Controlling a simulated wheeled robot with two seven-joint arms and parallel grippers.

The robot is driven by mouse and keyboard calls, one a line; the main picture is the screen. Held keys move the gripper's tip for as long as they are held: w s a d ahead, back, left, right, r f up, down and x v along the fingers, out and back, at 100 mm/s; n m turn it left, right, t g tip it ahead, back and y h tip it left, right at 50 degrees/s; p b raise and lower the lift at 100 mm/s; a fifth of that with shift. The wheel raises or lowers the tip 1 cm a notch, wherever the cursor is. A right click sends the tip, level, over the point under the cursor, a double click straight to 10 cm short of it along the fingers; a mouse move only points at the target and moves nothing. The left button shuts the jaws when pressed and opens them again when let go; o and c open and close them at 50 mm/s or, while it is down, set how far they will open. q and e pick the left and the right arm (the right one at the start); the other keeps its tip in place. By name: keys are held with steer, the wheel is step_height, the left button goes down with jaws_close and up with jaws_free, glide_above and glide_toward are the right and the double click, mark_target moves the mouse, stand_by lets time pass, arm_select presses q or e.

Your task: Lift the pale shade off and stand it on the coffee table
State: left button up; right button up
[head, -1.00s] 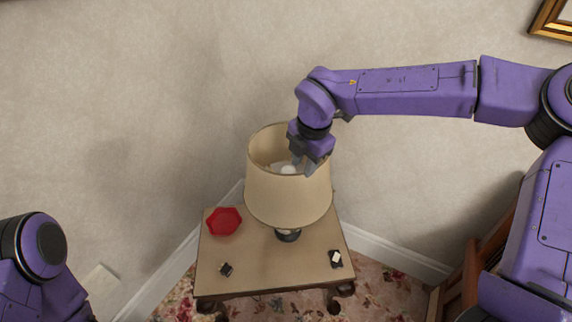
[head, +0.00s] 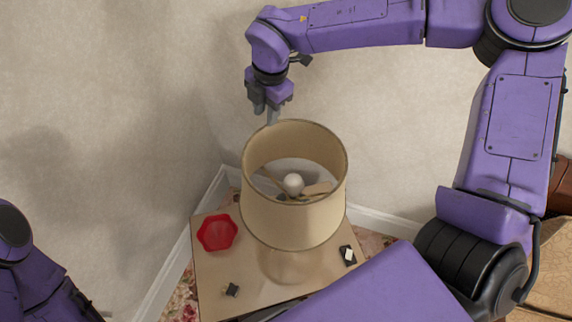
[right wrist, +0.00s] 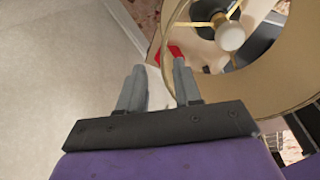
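The pale shade (head: 293,220) is a beige open-topped drum around a white bulb (head: 293,184), above a small side table (head: 210,280) in the head view. My right gripper (head: 266,116) points down at the shade's far left rim. In the right wrist view its fingers (right wrist: 158,88) are spread, with nothing seen gripped between them. The shade (right wrist: 270,92) and bulb (right wrist: 231,37) lie to their right, and the right finger overlaps the rim. Whether it touches is unclear. My left arm shows only at the lower left, its gripper out of frame.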

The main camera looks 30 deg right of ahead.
mark_target(264, 138)
steer(key=f, duration=0.3)
steer(key=f+p, duration=0.1)
steer(key=f, duration=0.2)
steer(key=w+f+p, duration=0.1)
steer(key=f, duration=0.2)
steer(key=shift+a, duration=0.4)
steer(key=shift+f, duration=0.25)
jaws_close()
